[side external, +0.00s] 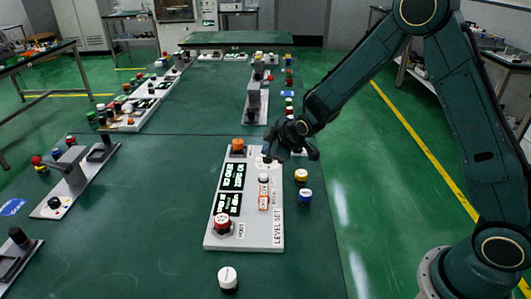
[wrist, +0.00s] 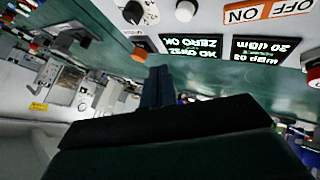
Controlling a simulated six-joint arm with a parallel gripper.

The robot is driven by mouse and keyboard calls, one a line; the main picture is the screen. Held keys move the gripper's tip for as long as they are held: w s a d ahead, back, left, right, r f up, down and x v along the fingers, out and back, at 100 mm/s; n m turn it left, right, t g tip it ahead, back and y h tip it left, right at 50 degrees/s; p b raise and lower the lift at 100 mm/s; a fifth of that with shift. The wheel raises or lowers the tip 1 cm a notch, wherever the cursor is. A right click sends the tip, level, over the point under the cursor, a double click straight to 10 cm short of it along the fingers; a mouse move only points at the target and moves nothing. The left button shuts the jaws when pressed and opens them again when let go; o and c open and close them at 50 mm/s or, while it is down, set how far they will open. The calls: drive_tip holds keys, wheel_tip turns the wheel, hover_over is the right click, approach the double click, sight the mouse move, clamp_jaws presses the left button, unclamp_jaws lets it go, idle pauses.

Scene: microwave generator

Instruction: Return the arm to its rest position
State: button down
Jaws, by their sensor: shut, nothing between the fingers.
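My gripper (side external: 269,153) is at the end of my dark green arm, low over the upper right part of the white level-set panel (side external: 268,235). In the wrist view my gripper (wrist: 158,72) shows as dark fingers close together, with nothing between them. I cannot tell from these views whether the fingertips touch the panel. The panel carries an orange knob (side external: 238,145), a red knob (side external: 221,223), dark displays (side external: 232,176) and an orange on/off switch (side external: 263,198). In the wrist view the displays (wrist: 181,48) and the on/off switch (wrist: 270,11) show at the top.
Loose knobs stand right of the panel, including a yellow one (side external: 301,175) and a blue-and-white one (side external: 305,196). A white knob (side external: 228,278) stands in front. Another panel with a raised post (side external: 72,165) lies left. The green table (side external: 130,235) has bare room left of the level-set panel.

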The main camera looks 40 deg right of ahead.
drive_tip(key=s+r+m+g, duration=0.2)
drive_tip(key=s+r+m, duration=0.2)
drive_tip(key=s+r, duration=1.1)
drive_tip(key=s+r+m, duration=0.2)
drive_tip(key=s, duration=0.9)
drive_tip(key=s+r+m+g, duration=0.1)
drive_tip(key=s+r+m, duration=0.1)
drive_tip(key=s, duration=0.8)
drive_tip(key=shift+s, duration=0.35)
